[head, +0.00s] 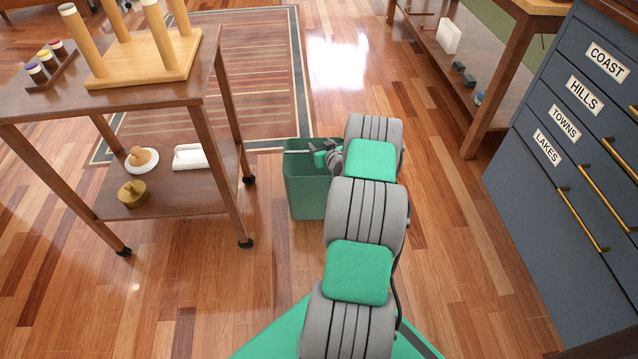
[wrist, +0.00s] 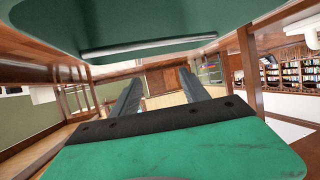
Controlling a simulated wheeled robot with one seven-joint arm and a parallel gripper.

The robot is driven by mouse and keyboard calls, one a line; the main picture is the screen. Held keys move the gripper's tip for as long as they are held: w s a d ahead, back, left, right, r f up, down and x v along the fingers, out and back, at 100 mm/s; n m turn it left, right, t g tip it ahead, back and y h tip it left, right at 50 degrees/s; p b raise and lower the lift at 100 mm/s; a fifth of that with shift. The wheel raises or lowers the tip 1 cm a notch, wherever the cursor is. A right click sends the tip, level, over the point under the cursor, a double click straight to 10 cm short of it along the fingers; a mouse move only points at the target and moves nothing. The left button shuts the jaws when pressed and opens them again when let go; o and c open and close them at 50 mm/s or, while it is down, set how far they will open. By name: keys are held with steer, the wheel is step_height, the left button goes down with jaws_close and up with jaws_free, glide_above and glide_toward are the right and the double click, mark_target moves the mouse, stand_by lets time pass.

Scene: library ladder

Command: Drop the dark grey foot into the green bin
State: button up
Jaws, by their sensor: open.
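The green bin (head: 305,190) stands on the wood floor at the centre of the head view, with its right side partly behind my arm. My gripper (head: 322,156) is at the bin's upper right edge; its fingertips are hard to make out there. In the wrist view my gripper (wrist: 162,88) has its two dark fingers spread apart, with nothing seen between them. A green surface with a pale grey strip fills the top of that view. Two small dark grey blocks (head: 463,74) lie on the low right shelf; I cannot tell whether either is the foot. Most of the bin's inside is hidden.
A wooden cart (head: 110,100) with a peg stand (head: 150,70) is close on the left. A dark blue drawer cabinet (head: 560,140) with brass handles is on the right. A wooden table's low shelf (head: 425,40) is behind. The floor right of my arm is clear.

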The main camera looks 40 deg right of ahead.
steer(key=p+v, duration=0.2)
steer(key=v, duration=0.5)
steer(key=shift+s+r+p, duration=0.2)
steer(key=shift+s+p, duration=0.1)
steer(key=shift+s, duration=0.05)
steer(key=shift+a, duration=0.1)
